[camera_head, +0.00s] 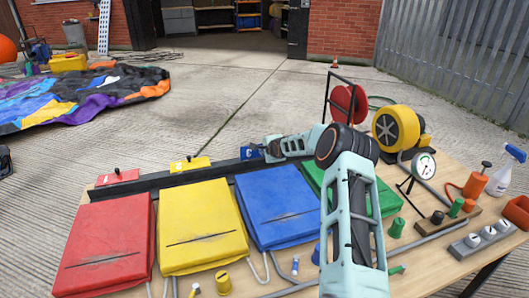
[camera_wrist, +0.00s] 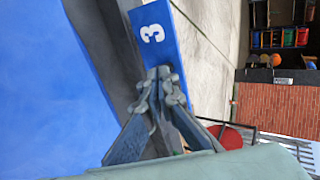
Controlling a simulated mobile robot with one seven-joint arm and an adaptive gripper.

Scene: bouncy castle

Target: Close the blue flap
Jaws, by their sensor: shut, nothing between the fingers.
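The blue flap (camera_head: 249,153) is a small plate marked 3, on the dark bar behind the blue cushion (camera_head: 278,205). It looks raised, with its numbered face showing. In the wrist view the blue flap (camera_wrist: 158,38) is just beyond my fingertips. My gripper (camera_head: 268,149) is shut and empty, at the flap's right side in the head view. In the wrist view my gripper (camera_wrist: 163,76) has its fingertips together at the flap's near edge; I cannot tell whether they touch it. My gripper hides part of the flap in the head view.
The red flap (camera_head: 117,176) and yellow flap (camera_head: 190,164) look flatter, with knobs on top. My arm partly covers the green cushion (camera_head: 388,196). A yellow reel (camera_head: 396,128), gauge (camera_head: 424,166) and spray bottle (camera_head: 502,176) stand right.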

